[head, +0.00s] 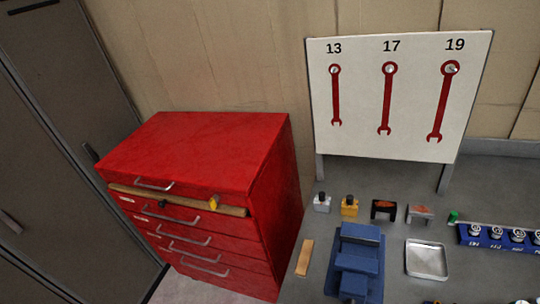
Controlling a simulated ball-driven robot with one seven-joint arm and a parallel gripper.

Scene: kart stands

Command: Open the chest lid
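The red chest (215,145) stands left of the middle in the head view, against the back wall. Its lid is down, and its red top surface is bare. A silver handle (154,186) sits on the upper front of the chest, near the lid's front edge. A brown wooden bar (180,201) runs across the front just below that handle, with a small yellow piece (214,202) near its right end. I cannot tell how the bar is fixed. Several drawers with silver handles (183,237) lie below. My gripper is not in view.
A grey workbench (395,220) stands right of the chest, holding a blue vise (358,262), a metal tray (426,259), a wooden block (304,258) and small items. A white wrench board (360,100) rises behind it. A dark cabinet (60,130) stands left of the chest.

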